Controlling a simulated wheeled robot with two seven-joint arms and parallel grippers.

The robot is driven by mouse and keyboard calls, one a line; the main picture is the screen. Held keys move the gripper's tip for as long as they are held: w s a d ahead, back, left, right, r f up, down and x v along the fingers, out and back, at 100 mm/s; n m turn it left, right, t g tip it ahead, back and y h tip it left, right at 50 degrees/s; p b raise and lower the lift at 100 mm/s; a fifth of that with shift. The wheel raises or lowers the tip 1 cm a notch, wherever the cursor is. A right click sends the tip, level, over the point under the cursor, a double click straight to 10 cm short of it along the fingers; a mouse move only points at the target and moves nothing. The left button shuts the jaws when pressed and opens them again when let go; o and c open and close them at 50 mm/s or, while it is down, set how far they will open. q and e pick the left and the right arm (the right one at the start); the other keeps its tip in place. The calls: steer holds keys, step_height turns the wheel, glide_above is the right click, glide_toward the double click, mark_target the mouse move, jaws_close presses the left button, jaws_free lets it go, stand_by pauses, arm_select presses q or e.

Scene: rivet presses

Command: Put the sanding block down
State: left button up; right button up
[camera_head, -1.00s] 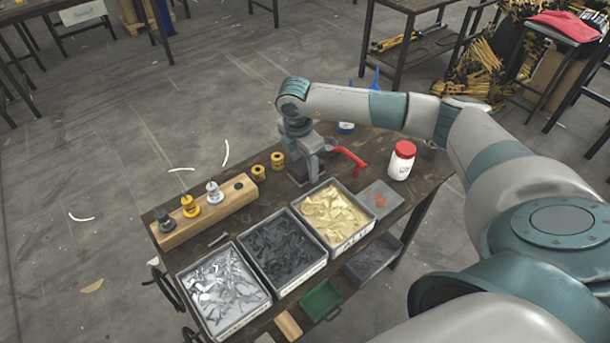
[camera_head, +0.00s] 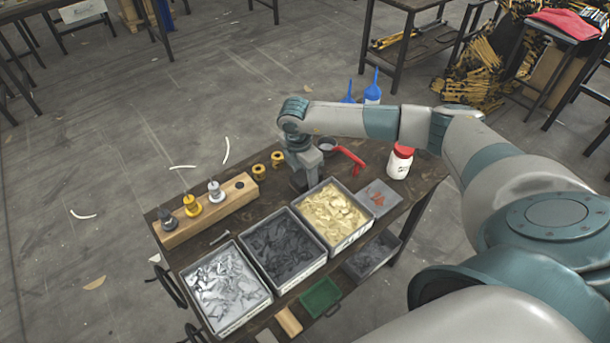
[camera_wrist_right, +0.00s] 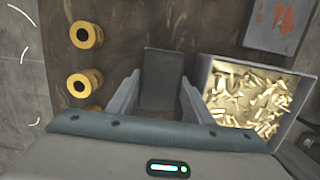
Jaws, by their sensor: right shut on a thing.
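My right gripper (camera_head: 306,165) points down over the bench, behind the bin of brass-coloured pieces. In the right wrist view its two fingers (camera_wrist_right: 160,92) stand on either side of a dark, flat-faced sanding block (camera_wrist_right: 163,78) and are shut on it. The block is at or just above the wooden bench top (camera_wrist_right: 125,42); I cannot tell whether it touches. In the head view the gripper and bin hide most of the block. My left gripper is not in view.
The brass-piece bin (camera_head: 349,239) is close on one side, two yellow cylinders (camera_head: 258,172) on the other. Bins of dark (camera_head: 319,262) and silver (camera_head: 262,302) pieces and a wooden holder (camera_head: 208,213) are nearby.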

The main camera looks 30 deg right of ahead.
mark_target(301, 176)
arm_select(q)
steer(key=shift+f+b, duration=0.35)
arm_select(e)
steer(key=shift+f, duration=0.4)
steer(key=o, duration=1.3)
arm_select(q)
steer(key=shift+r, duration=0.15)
arm_select(e)
steer(key=shift+r, duration=0.1)
